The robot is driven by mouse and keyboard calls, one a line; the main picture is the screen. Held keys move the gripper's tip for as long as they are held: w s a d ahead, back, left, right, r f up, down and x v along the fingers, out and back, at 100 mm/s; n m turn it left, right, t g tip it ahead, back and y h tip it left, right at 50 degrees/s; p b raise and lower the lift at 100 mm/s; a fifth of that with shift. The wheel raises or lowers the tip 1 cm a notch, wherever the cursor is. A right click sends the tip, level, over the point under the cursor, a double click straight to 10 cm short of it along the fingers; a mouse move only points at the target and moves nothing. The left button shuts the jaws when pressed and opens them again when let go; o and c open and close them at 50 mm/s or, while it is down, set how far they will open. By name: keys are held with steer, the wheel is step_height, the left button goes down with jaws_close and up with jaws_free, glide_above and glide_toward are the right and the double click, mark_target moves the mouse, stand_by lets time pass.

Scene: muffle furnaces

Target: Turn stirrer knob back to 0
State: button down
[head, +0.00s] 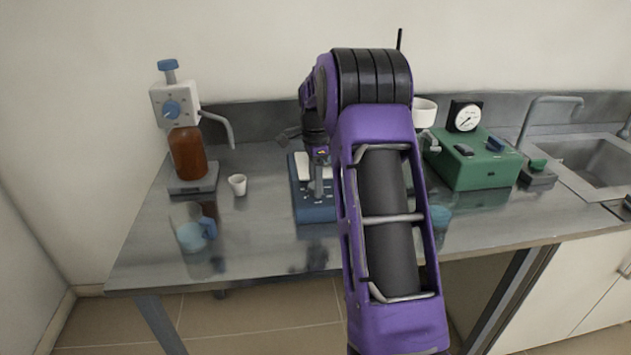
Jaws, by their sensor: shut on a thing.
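The stirrer (315,213) is a low blue box with a pale top plate, standing in the middle of the bench. My gripper (318,192) points down over its front top and is shut. The stirrer's knob is hidden at the fingertips. The grip appears to be on the knob, but its setting cannot be read. My purple arm hides the stirrer's right side and the bench behind it.
On the steel bench (265,255), a brown bottle with dispenser (187,152), small white cup (238,185) and blue-tinted beaker (192,228) stand left. A green box (472,172) with a gauge (466,117) and a sink (592,160) are right. Bench front between beaker and stirrer is clear.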

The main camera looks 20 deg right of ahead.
steer(key=n+p, duration=0.3)
steer(key=n, duration=0.2)
steer(key=shift+r+n, duration=0.15)
steer(key=shift+n, duration=0.25)
steer(key=n+p, duration=0.1)
steer(key=n, duration=0.5)
steer(key=shift+p, duration=0.35)
steer(key=n+p, duration=0.1)
steer(key=n, duration=0.4)
steer(key=shift+n, duration=0.4)
steer(key=n, duration=0.5)
steer(key=shift+n, duration=0.3)
steer(key=shift+c, duration=1.7)
jaws_free()
